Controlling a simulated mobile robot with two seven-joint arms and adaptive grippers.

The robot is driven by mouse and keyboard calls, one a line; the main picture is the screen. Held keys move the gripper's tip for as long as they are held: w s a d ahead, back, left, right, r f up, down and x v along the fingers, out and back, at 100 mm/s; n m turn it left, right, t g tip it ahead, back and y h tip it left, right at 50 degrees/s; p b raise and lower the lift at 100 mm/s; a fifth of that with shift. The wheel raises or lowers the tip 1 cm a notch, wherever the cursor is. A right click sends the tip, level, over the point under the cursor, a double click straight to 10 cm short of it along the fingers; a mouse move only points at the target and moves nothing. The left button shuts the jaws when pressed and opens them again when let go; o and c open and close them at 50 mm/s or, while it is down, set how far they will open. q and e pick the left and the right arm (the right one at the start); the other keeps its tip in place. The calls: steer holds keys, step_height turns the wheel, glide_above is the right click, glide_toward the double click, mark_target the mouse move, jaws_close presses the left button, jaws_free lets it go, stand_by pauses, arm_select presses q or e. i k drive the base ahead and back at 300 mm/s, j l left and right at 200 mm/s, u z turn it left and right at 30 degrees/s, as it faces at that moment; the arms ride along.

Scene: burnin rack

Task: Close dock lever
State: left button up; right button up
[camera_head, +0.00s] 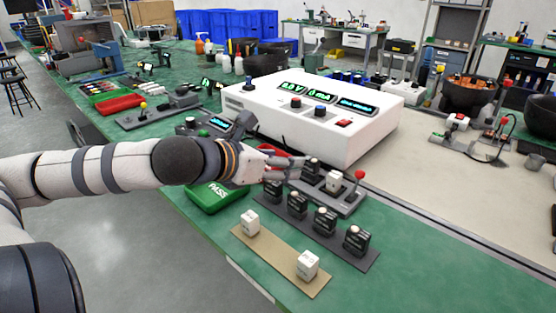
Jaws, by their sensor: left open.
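The near dock (346,203) is a dark grey base on the green bench, in front of the white instrument. Its lever, with a red ball knob (360,174), stands up at the dock's right end. A white block (333,182) and a dark block sit on the dock to the left of the lever. My left gripper (296,164) reaches in from the left with its fingers over the dock's left end, apart from the red knob. It is open. The dock's left end is partly hidden by the gripper. My right gripper is not in view.
A dark strip (340,253) with several black modules lies in front of the dock. A tan strip (283,262) holds two white blocks. A green PASS tray (205,200) lies under my arm. The white instrument (360,139) stands behind. Another dock with a yellow knob (143,105) is far left.

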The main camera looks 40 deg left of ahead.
mark_target(360, 175)
steer(key=k+j, duration=0.1)
steer(key=k, duration=0.9)
